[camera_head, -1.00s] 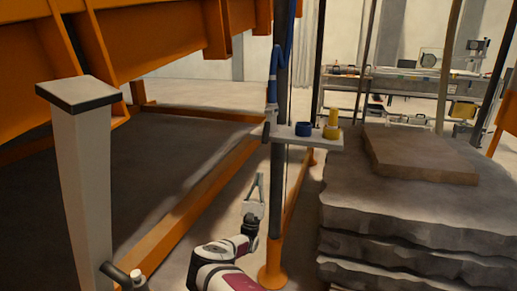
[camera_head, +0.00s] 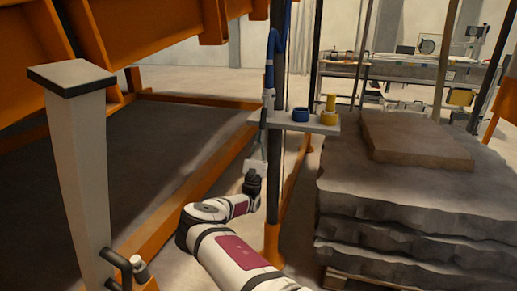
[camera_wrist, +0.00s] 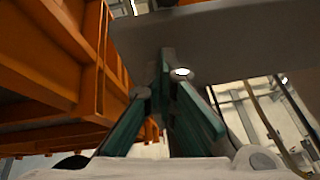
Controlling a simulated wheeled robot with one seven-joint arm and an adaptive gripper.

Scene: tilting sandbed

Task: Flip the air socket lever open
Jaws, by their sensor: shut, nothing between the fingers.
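The blue air hose (camera_head: 271,55) hangs along the dark post and ends in a grey fitting (camera_head: 268,98) at the left end of a small grey shelf (camera_head: 312,127). I cannot make out the lever on that fitting. My gripper (camera_head: 262,138) is just below the left end of the shelf, pointing up, shut and empty. In the wrist view, my gripper's green fingers (camera_wrist: 166,58) meet at the tips in front of the shelf's underside (camera_wrist: 225,45). A bright round hole (camera_wrist: 181,72) shows just right of the tips. I cannot tell if the tips touch anything.
A blue ring (camera_head: 300,114) and a yellow fitting (camera_head: 329,112) stand on the shelf. The dark post (camera_head: 276,165) is close on the right of my gripper. Stacked stone slabs (camera_head: 400,215) fill the right. The orange frame (camera_head: 180,215) and a pale pillar (camera_head: 78,170) stand left.

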